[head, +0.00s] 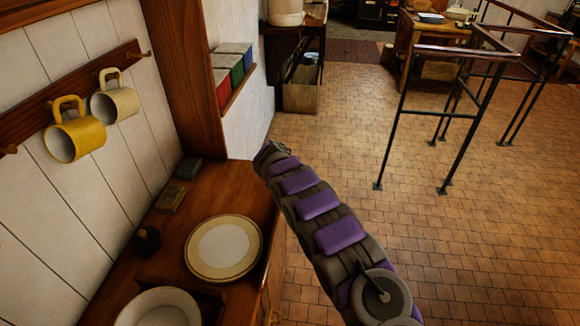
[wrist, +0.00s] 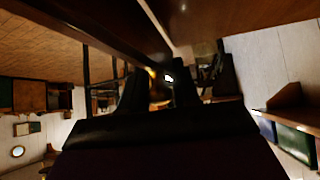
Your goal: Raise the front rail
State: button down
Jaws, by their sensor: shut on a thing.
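My gripper (wrist: 158,85) shows in the wrist view as two dark fingers. A dark wooden bar (wrist: 95,30), which looks like the front rail, runs from the upper left to the fingers, and the gripper is shut on it. The exact contact is dark and hard to see. In the head view my arm reaches up and left, and my gripper (head: 268,155) is at the far front corner of the wooden counter (head: 240,180). The rail cannot be made out there, behind my arm's end.
On the counter are a rimmed plate (head: 223,248), a bowl (head: 160,308) and a small dark pot (head: 147,240). A yellow mug (head: 75,140) and a cream mug (head: 117,105) hang on the left wall. Metal railings (head: 440,115) stand at right; the tiled floor between is clear.

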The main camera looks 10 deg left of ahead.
jog(key=shift+s+d+f, duration=0.15)
jog(key=shift+s+f, duration=0.1)
jog(key=shift+f, duration=0.45)
jog(key=c, duration=1.3)
grip_release()
jog(key=o, duration=0.3)
jog(key=shift+w, duration=0.3)
jog(key=shift+o, duration=0.6)
jog(key=shift+r, duration=0.4)
jog(key=shift+s+a+r, duration=0.2)
jog(key=shift+s+r, duration=0.1)
jog(key=shift+r, duration=0.25)
jog(key=p+v, duration=0.2)
jog(key=v, duration=1.4)
jog(key=shift+s+a+f+p, duration=0.15)
jog(key=shift+a+f+p, duration=0.05)
jog(key=shift+p, duration=0.1)
jog(key=shift+d, duration=0.1)
